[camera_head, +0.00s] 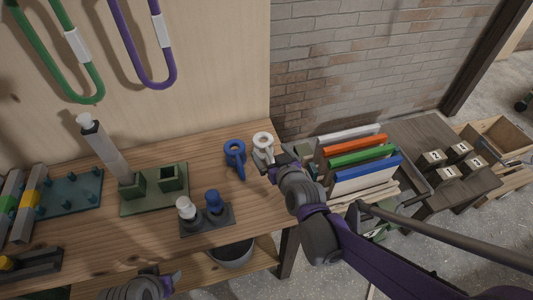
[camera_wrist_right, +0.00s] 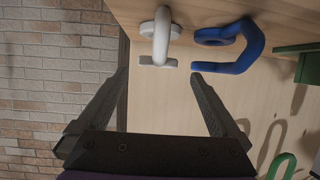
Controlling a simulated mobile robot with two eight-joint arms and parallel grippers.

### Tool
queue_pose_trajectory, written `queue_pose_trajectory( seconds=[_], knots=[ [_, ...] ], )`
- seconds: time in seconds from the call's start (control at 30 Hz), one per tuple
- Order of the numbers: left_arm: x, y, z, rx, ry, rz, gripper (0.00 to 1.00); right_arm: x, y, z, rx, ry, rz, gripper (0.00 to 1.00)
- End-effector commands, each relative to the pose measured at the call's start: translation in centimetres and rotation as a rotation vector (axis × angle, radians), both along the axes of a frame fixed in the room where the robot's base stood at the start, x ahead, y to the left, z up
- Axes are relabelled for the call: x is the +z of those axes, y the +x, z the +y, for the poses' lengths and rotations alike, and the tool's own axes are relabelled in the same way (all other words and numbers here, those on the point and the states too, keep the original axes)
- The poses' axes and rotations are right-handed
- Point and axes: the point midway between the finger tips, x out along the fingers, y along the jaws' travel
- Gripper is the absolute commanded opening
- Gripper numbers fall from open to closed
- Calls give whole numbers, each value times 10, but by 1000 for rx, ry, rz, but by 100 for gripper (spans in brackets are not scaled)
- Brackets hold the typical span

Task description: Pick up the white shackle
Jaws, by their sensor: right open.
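The white shackle (camera_head: 263,141) sits near the back right corner of the wooden workbench. It also shows in the right wrist view (camera_wrist_right: 161,38), just beyond the fingertips. My right gripper (camera_wrist_right: 158,74) is open and empty, its two fingers spread to either side of the shackle's near end. In the head view my right gripper (camera_head: 271,166) is close beside the shackle and partly covers its lower part; contact cannot be told. My left gripper (camera_head: 168,280) is at the bottom edge, below the bench front, and its jaws are unclear.
A blue shackle (camera_head: 235,154) stands just left of the white one. A dark holder (camera_head: 207,221) with a white and a blue piece is nearer the front. Upright coloured boards (camera_head: 360,154) stand to the right of my gripper. A brick wall (camera_head: 350,70) rises behind.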

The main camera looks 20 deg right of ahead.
Motion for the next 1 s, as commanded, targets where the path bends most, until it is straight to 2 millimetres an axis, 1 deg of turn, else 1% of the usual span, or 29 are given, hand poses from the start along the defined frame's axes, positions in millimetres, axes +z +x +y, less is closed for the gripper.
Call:
queue_pose_trajectory(
  seconds=[0.13,0.3,0.4,0.5,0.7,0.77,0.8,0.97,1.0],
  knots=[
    [-2,0,0,0,0,1,50,-5,10,0,0,0,1,100],
    [-6,0,0,0,0,2,50,-15,34,-2,0,0,1,100],
    [-8,0,0,0,0,2,50,-20,45,0,0,0,1,100],
    [-8,-1,0,0,0,3,50,-21,49,0,0,0,1,100],
    [-8,-1,0,0,0,3,50,-21,50,0,0,0,1,100],
    [-8,-1,0,0,0,3,50,-21,49,0,0,0,1,91],
    [-8,-1,0,0,0,3,50,-21,49,0,0,0,1,84],
    [-8,-1,0,0,0,2,50,-21,49,0,0,0,1,55],
    [-8,-1,0,0,0,2,50,-21,49,0,0,0,1,48]
  ],
)
